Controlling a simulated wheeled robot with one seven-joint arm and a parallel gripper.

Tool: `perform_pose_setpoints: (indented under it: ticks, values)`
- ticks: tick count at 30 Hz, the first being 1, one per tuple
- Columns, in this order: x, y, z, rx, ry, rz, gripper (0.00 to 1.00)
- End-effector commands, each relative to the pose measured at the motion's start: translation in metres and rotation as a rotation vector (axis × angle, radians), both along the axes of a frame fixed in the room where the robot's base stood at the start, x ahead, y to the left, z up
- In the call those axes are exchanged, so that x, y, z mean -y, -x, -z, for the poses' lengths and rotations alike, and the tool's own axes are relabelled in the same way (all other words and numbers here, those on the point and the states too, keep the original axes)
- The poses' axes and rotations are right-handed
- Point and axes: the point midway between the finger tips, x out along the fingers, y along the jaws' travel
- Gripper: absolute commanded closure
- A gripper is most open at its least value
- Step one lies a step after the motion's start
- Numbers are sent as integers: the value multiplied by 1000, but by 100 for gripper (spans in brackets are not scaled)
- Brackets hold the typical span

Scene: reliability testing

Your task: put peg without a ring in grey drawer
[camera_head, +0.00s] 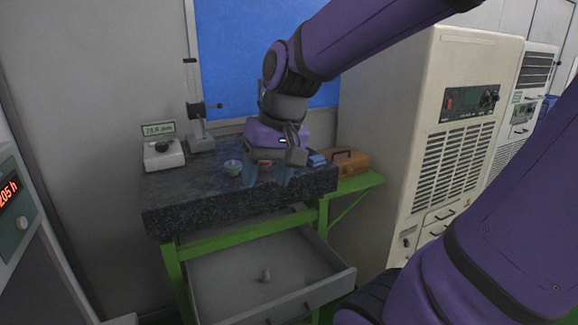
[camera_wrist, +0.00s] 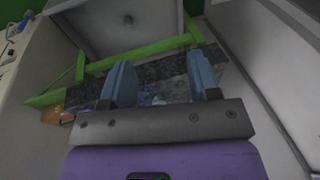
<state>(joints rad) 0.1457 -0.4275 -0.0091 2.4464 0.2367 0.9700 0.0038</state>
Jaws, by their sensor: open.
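The grey drawer (camera_head: 225,296) is pulled open below the dark stone tabletop; it also shows in the wrist view (camera_wrist: 105,35). A small grey peg-like piece (camera_head: 265,275) sits inside it, and no ring shows on it at this size. My gripper (camera_head: 267,177) is over the tabletop, fingers apart and pointing down, with nothing visibly held. In the wrist view its blue fingers (camera_wrist: 161,80) are spread, with small pale and bluish items (camera_wrist: 151,98) on the stone between them. A small greenish round item (camera_head: 232,167) lies left of the fingers. A reddish item (camera_head: 263,161) is partly hidden behind my gripper.
The stone tabletop (camera_head: 190,195) rests on a green frame (camera_head: 245,237). A display device (camera_head: 163,153) and a grey stand (camera_head: 200,135) are at its back left. A blue item (camera_head: 317,160) and an orange-brown case (camera_head: 350,162) are at right, beside a tall beige cabinet (camera_head: 455,130).

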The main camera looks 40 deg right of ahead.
Motion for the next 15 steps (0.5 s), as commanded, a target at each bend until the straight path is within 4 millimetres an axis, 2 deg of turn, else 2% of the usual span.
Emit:
perform_pose_setpoints:
  ticks: [3,7,15]
  values:
    - [-6,24,-16,97,84,-81,44]
    - [-9,45,-27,188,165,-152,44]
    - [-9,66,-37,286,249,-220,44]
